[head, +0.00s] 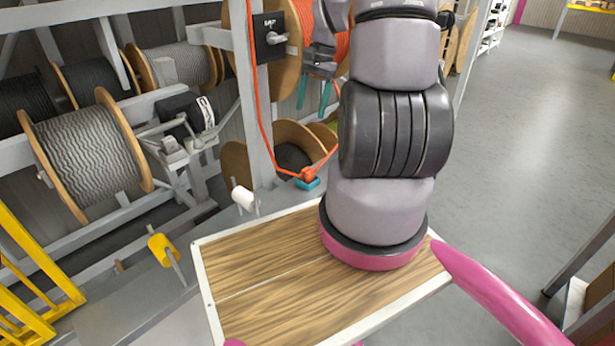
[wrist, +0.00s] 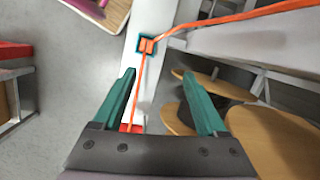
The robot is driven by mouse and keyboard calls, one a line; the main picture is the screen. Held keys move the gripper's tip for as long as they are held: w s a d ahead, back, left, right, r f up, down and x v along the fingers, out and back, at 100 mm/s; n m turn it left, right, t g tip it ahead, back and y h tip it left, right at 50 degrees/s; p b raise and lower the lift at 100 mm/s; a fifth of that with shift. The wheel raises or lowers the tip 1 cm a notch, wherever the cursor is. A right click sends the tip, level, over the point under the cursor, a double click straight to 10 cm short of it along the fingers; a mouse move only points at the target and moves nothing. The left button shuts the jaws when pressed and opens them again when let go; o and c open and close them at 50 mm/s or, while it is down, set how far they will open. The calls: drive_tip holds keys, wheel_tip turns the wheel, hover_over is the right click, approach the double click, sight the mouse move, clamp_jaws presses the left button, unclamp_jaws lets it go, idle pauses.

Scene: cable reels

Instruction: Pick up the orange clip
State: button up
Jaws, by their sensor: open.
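In the wrist view my gripper (wrist: 158,73) is open, and the clip lies ahead, slightly left of centre. The gap between fingers and clip is clear.
A white roller (head: 244,198) and a yellow roller (head: 161,250) stand on the grey bench. A grey-cable reel (head: 88,155) and a metal rack frame are left. Open floor (head: 530,150) is right.

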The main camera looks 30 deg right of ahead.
drive_tip(key=m+g+y, duration=0.1)
drive_tip(key=m, duration=0.1)
approach(309, 169)
drive_tip(key=shift+y, duration=0.3)
drive_tip(key=x, duration=0.2)
drive_tip(key=d+x, duration=0.1)
drive_tip(key=x, duration=0.1)
drive_tip(key=shift+w+a+f, duration=0.1)
drive_tip(key=shift+f, duration=0.2)
drive_tip(key=x, duration=0.5)
drive_tip(key=shift+a+f, duration=0.2)
drive_tip(key=shift+a, duration=0.05)
drive_tip(key=shift+c, duration=0.3)
clamp_jaws()
drive_tip(key=shift+r, duration=0.1)
wheel_tip(309, 169, up, 10)
